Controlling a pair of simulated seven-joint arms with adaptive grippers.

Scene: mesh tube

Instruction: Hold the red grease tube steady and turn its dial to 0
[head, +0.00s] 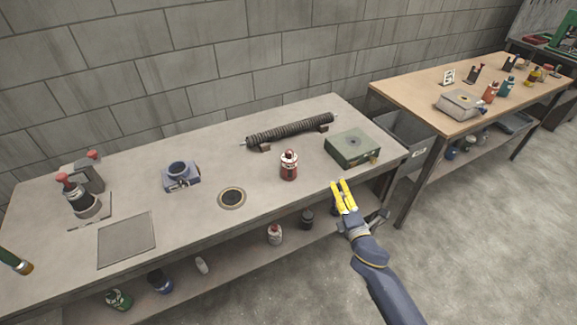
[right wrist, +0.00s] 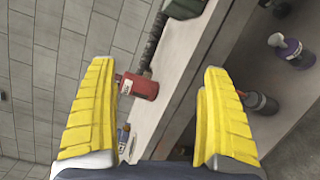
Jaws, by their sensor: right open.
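The red grease tube (head: 289,165) stands upright near the front edge of the grey workbench, left of the green box. It has a pale band and a dark top; I cannot read its dial. It also shows in the right wrist view as a red bottle (right wrist: 140,86), between and beyond the fingers. My right gripper (head: 343,196) has yellow fingers and is in front of the bench edge, to the right of the tube and apart from it. In the right wrist view its fingers (right wrist: 158,110) are spread with nothing between them.
The green box (head: 352,148) stands right of the tube. A ribbed dark roller (head: 290,131) lies behind it. A round hole with a rim (head: 232,198) is left of it, then a blue-grey vise (head: 181,176). Bottles stand on the lower shelf (head: 235,262).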

